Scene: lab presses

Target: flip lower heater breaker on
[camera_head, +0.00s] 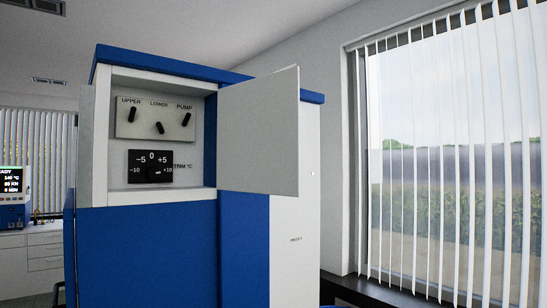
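An open recessed box in a blue and white cabinet shows a grey panel (125,128) with three black levers. The lever labelled LOWER (160,128) is in the middle; it sits lower than its two neighbours and tilts, its top to the left. The UPPER lever (133,114) and the PUMP lever (186,119) sit higher and lean with their tops to the right. Neither of my grippers can be made out in this view.
A white door (259,132) stands open on the right of the box. Below the levers is a black TRIM dial plate (140,158). A counter with a lit display (12,180) is far left. A window with blinds (450,150) is at right.

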